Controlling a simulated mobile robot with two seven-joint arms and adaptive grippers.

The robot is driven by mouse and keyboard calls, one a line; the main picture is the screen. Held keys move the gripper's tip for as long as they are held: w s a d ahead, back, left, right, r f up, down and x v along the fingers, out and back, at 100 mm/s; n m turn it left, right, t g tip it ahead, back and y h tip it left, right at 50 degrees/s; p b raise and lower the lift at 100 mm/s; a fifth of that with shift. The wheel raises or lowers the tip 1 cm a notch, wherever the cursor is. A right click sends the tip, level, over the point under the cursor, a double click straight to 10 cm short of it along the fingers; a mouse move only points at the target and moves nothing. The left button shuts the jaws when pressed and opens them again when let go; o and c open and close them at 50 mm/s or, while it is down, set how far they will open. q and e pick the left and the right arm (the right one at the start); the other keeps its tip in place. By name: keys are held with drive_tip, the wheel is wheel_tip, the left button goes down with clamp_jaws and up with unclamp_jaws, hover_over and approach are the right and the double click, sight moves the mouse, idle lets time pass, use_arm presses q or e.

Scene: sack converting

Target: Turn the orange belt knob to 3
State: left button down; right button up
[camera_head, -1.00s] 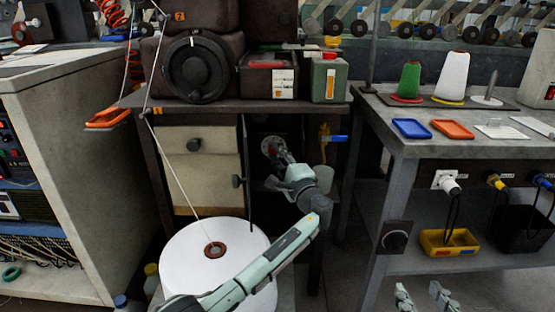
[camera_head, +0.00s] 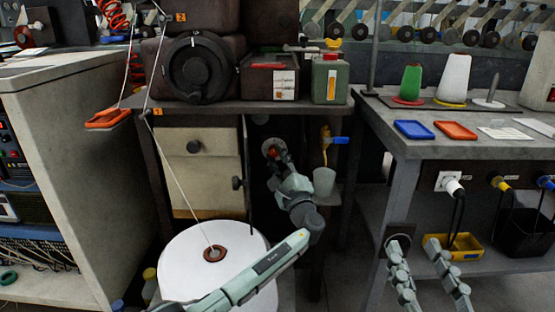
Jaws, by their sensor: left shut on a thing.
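The orange belt knob (camera_head: 267,149) shows as a small reddish-orange round part under the dark table, in the recess right of the cream drawers. My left gripper (camera_head: 276,153) is shut on it, with its arm coming up from the bottom. The fingers hide much of the knob, and its pointer and numbers are too small to read. My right gripper (camera_head: 415,243) is at the lower right with its two fingers spread apart and empty. It is in front of the leg of the grey bench and far from the knob.
A pale cup (camera_head: 324,181) and a blue-handled valve (camera_head: 340,140) are close right of the knob. A yellow tray (camera_head: 468,247) sits on the grey bench's lower shelf.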

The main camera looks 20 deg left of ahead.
use_arm(q)
drive_tip(key=c, duration=1.2)
unclamp_jaws()
drive_tip(key=v, duration=1.2)
